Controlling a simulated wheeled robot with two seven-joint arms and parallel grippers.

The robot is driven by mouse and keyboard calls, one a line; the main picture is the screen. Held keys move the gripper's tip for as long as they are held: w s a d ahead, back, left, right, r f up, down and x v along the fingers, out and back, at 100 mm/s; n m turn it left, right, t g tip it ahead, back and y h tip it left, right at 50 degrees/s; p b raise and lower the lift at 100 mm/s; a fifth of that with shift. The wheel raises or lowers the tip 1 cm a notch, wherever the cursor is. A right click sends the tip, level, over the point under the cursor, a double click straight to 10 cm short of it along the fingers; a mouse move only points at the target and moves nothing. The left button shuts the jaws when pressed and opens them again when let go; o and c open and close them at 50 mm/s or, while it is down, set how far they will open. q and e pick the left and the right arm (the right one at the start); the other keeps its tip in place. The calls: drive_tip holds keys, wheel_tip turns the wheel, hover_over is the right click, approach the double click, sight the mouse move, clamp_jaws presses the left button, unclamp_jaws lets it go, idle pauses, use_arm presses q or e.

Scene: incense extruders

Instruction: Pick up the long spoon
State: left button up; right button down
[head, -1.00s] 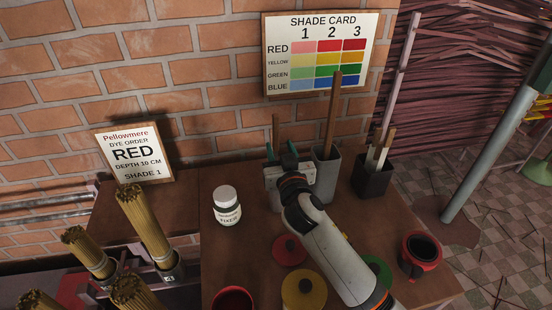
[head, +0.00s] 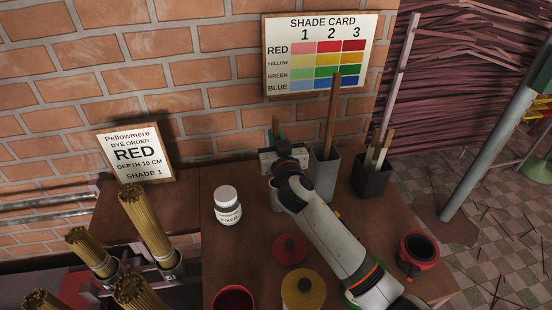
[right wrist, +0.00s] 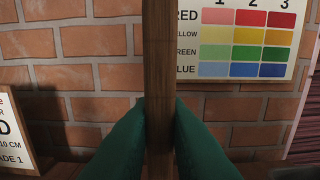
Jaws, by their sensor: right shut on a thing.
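My right gripper (head: 279,140) is at the back of the table. In the right wrist view its green fingers (right wrist: 160,125) are shut on an upright wooden handle (right wrist: 159,60). The top of this handle also shows in the head view (head: 275,125). Its lower end is hidden, so I cannot tell whether it has a spoon bowl. Another, taller-looking wooden handle (head: 331,112) stands in a grey holder (head: 326,175), just right of the gripper. Its lower end is hidden too. My left gripper is not in view.
A dark holder (head: 371,180) with short handles stands further right. A white-lidded jar (head: 227,207) stands left of my arm. Red (head: 290,249) and yellow (head: 303,289) lids and a red pot (head: 418,252) are nearer. The brick wall is close behind.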

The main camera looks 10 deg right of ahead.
sight(276, 118)
drive_tip(key=shift+s+r, duration=0.2)
drive_tip(key=shift+r, duration=0.15)
wheel_tip(276, 118, up, 11)
drive_tip(key=shift+f, duration=0.15)
drive_tip(key=s+b, duration=0.2)
drive_tip(key=s, duration=1.7)
drive_tip(key=shift+s, duration=0.35)
